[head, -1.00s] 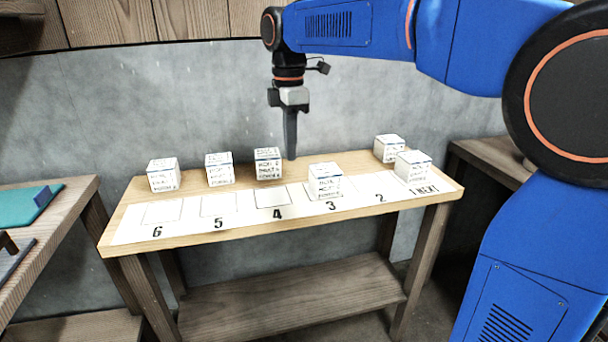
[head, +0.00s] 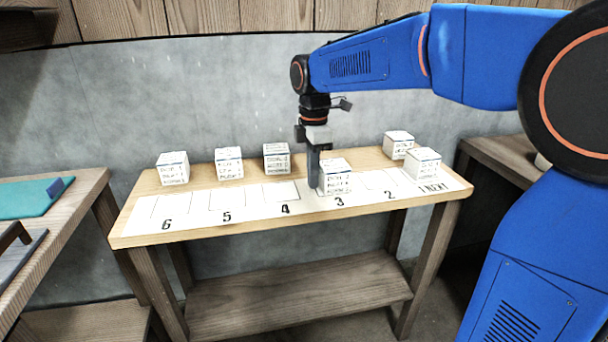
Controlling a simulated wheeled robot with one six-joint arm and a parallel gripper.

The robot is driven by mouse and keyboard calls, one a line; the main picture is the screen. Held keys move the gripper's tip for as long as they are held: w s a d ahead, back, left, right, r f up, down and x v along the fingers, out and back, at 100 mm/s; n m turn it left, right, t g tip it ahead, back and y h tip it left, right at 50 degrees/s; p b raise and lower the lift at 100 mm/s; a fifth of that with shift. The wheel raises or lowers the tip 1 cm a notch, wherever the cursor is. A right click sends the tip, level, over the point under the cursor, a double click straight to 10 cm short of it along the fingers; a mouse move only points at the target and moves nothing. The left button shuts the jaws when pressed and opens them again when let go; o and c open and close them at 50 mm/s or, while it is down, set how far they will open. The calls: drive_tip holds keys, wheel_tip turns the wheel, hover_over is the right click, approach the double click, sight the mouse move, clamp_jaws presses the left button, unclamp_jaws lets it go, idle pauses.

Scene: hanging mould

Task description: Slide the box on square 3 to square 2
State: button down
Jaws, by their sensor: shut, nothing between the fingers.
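The white box with printed text (head: 336,179) stands upright on square 3 of the white numbered strip (head: 253,210). Square 2 (head: 380,181) is bare. My gripper (head: 314,186) is shut and empty, pointing down at the left side of the box on square 3. Its fingertips are low, near the strip. I cannot tell whether they touch the box.
Another box (head: 424,163) stands on square 1, marked NEXT. One more box (head: 398,145) stands behind it at the back right. Boxes stand behind squares 6 (head: 173,169), 5 (head: 229,163) and 4 (head: 276,158). Squares 4, 5 and 6 are bare.

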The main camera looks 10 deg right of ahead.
sight(348, 167)
drive_tip(key=shift+d, duration=0.35)
drive_tip(key=d, duration=0.4)
drive_tip(key=w+d, duration=0.1)
drive_tip(key=d, duration=0.8)
drive_tip(key=shift+w+d, duration=0.2)
drive_tip(key=shift+w, duration=0.05)
drive_tip(key=shift+a, duration=0.1)
drive_tip(key=shift+a, duration=0.3)
drive_tip(key=a, duration=0.3)
drive_tip(key=shift+s+a+r, duration=0.25)
drive_tip(key=shift+r, duration=0.15)
wheel_tip(348, 167, up, 9)
drive_tip(key=s+d+f+m+t, duration=0.1)
drive_tip(key=s+f+m, duration=0.5)
drive_tip(key=s, duration=0.4)
drive_tip(key=s+d+f+m+t, duration=0.1)
drive_tip(key=s+f+m+t, duration=0.1)
drive_tip(key=s+f+m, duration=0.4)
drive_tip(key=s+d+f+m+t, duration=0.1)
drive_tip(key=s+f+m, duration=0.5)
drive_tip(key=s, duration=0.7)
drive_tip(key=shift+s+d+m+t, duration=0.35)
drive_tip(key=shift+m+t, duration=0.05)
drive_tip(key=shift+m, duration=0.2)
